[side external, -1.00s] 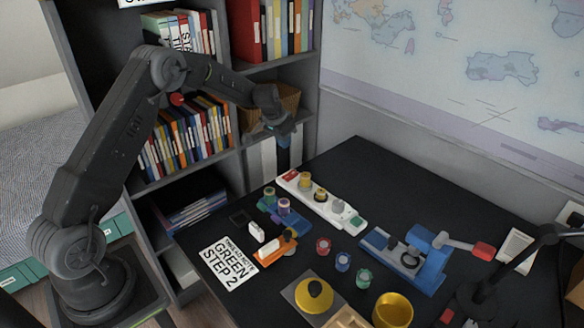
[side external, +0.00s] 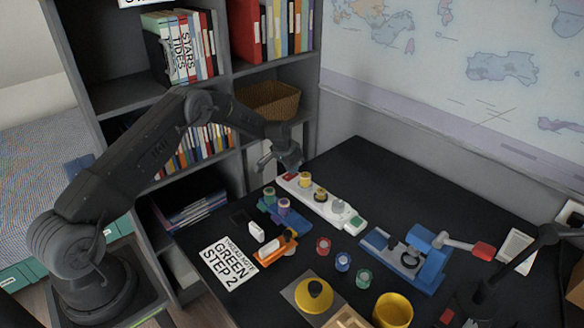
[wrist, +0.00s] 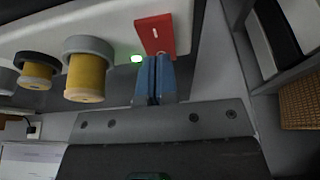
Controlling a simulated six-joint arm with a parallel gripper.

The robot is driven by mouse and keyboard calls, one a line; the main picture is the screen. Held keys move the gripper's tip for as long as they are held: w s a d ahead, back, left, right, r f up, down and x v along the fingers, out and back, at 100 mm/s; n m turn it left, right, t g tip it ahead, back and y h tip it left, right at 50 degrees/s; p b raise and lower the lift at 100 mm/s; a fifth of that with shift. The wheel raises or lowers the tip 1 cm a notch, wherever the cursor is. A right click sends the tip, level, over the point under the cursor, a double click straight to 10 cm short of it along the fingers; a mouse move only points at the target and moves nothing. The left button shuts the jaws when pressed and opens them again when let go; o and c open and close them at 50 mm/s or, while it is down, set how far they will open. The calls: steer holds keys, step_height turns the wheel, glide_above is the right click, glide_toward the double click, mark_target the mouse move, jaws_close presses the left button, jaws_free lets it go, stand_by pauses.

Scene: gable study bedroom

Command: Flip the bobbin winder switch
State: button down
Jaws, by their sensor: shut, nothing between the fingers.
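A long white bar (side external: 325,208) lies at the back of the black table. A red switch (side external: 291,176) sits at its left end, and yellow spools (side external: 305,180) stand along it. In the wrist view the red switch (wrist: 155,34) has a white mark, and a small green light (wrist: 137,58) glows beside it. My gripper (side external: 288,166) is over that end of the bar. In the wrist view my blue fingers (wrist: 154,60) are together and empty, their tips at the switch's near edge; contact cannot be told. No label shows which part is the bobbin winder.
An orange device (side external: 274,250) with a white part and a blue stand (side external: 277,208) with spools are in front of the bar. A blue machine (side external: 408,258) is at right. Shelves (side external: 232,150) stand close behind my arm.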

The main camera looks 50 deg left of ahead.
steer(key=shift+w+f, duration=0.2)
steer(key=shift+f, duration=0.35)
steer(key=shift+s, duration=0.95)
